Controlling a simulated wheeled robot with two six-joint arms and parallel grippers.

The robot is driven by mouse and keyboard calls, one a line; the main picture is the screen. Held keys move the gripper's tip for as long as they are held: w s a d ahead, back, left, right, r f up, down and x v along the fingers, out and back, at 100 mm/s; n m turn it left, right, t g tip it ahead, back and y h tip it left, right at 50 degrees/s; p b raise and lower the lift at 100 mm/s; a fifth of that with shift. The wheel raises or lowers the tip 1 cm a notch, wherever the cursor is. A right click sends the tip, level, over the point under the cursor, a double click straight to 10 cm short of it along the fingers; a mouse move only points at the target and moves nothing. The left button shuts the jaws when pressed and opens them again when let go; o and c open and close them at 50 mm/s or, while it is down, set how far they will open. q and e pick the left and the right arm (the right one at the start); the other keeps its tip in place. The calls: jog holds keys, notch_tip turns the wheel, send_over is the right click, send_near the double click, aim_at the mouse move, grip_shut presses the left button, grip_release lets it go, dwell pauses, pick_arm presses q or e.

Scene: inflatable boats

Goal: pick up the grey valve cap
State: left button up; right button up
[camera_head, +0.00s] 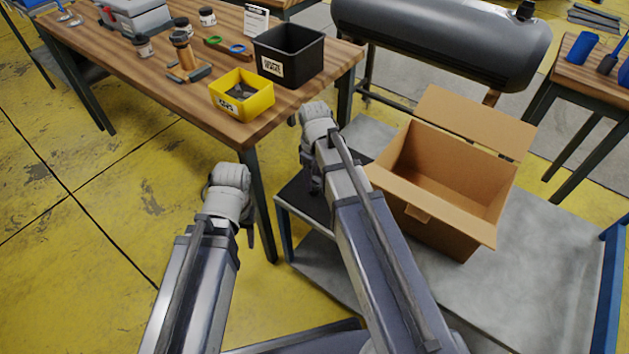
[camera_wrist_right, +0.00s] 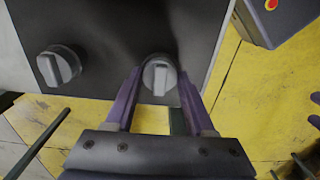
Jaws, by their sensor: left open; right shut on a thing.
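In the right wrist view a round grey valve cap (camera_wrist_right: 159,76) with a raised bar grip sits between the two fingers of my right gripper (camera_wrist_right: 158,92), which is shut on it. The cap is over a dark flat surface (camera_wrist_right: 110,25); I cannot tell whether it touches it. A second, similar grey cap (camera_wrist_right: 59,66) is to its left, outside the fingers. In the head view my right gripper (camera_head: 313,182) points down over the dark surface (camera_head: 300,202) on the cart, and the caps are hidden. My left gripper (camera_head: 248,230) hangs empty and open left of the cart.
An open cardboard box (camera_head: 440,180) stands on the grey cart (camera_head: 545,260), right of my right arm. The wooden table (camera_head: 130,75) holds a yellow bin (camera_head: 243,105), a black bin (camera_head: 290,60), jars and tools. A dark grey inflatable tube (camera_head: 440,35) lies behind.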

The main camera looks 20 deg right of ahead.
aim_at(314, 179)
jog(key=shift+c, duration=0.5)
notch_tip(314, 179, up, 10)
jog(key=p, duration=1)
